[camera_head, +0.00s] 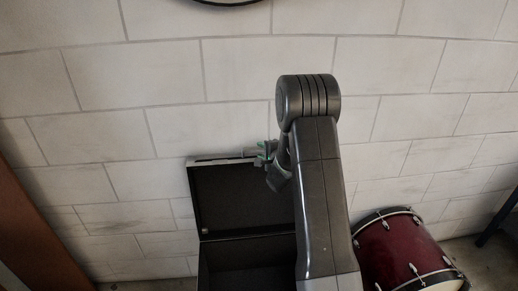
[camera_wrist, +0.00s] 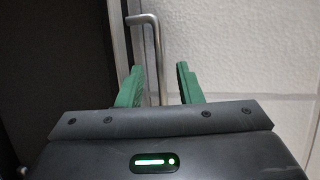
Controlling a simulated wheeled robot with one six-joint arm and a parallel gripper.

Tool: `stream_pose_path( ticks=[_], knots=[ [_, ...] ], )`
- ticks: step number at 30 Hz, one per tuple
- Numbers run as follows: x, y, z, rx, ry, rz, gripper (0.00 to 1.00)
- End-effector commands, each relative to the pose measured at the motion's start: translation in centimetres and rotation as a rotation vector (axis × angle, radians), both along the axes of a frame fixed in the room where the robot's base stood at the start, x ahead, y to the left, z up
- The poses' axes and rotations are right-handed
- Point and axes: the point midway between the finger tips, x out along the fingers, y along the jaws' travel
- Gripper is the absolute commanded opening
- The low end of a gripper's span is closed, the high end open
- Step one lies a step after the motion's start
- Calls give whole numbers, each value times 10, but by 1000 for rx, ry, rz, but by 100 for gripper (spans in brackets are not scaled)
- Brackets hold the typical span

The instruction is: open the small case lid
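The small case stands at the lower centre of the head view, with its dark lid (camera_head: 240,198) raised about upright near the wall. Its box part (camera_head: 240,262) is below, partly cut off by the frame and partly hidden by my arm. My gripper (camera_head: 263,153) is at the lid's upper right edge. In the wrist view my gripper (camera_wrist: 160,82) has its green fingers apart. A bent metal bar (camera_wrist: 157,55) stands between them, nearer the left finger, with a gap to the right finger. The lid's metal edge (camera_wrist: 120,35) shows at left.
A white block wall (camera_head: 180,60) is close behind the lid and gripper. A dark red drum (camera_head: 405,252) lies right of the case and my arm. A brown panel (camera_head: 30,225) stands at far left. Part of a dark round thing (camera_head: 228,2) shows at the top.

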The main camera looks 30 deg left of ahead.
Motion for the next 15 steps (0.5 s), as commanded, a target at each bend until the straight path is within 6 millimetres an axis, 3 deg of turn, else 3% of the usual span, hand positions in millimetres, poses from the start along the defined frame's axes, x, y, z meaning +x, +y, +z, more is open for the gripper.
stream_pose_path(
  ticks=[6,15],
  knots=[
    [10,19,-7,-1,0,0,33],
    [12,23,-8,-1,0,-1,33]
  ],
)
